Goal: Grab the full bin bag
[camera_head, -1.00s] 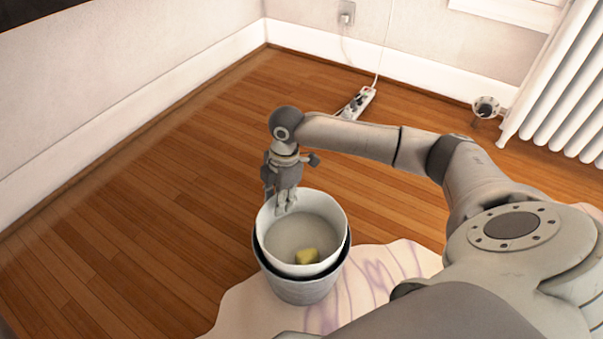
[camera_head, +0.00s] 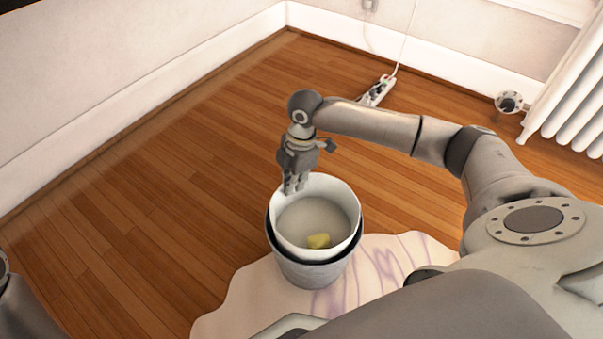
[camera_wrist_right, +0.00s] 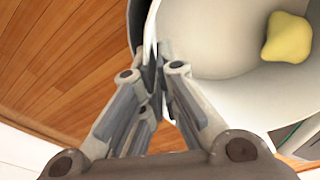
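The white bin bag (camera_head: 333,187) lines a grey bin (camera_head: 310,272), its rim standing above the bin's dark edge. A yellow lump (camera_head: 319,241) lies at the bottom of the bag and also shows in the right wrist view (camera_wrist_right: 287,37). My right gripper (camera_head: 292,187) is at the far left part of the rim, pointing down. In the right wrist view its fingertips (camera_wrist_right: 163,66) come together at the bag's edge, pinching it. The fingers hide part of that edge. My left gripper is not in view.
A pale cloth or rug with purple marks (camera_head: 385,262) lies under and around the bin. A power strip (camera_head: 376,92) lies on the wooden floor near the back wall. A white radiator (camera_head: 570,90) stands at the right. The floor left of the bin is clear.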

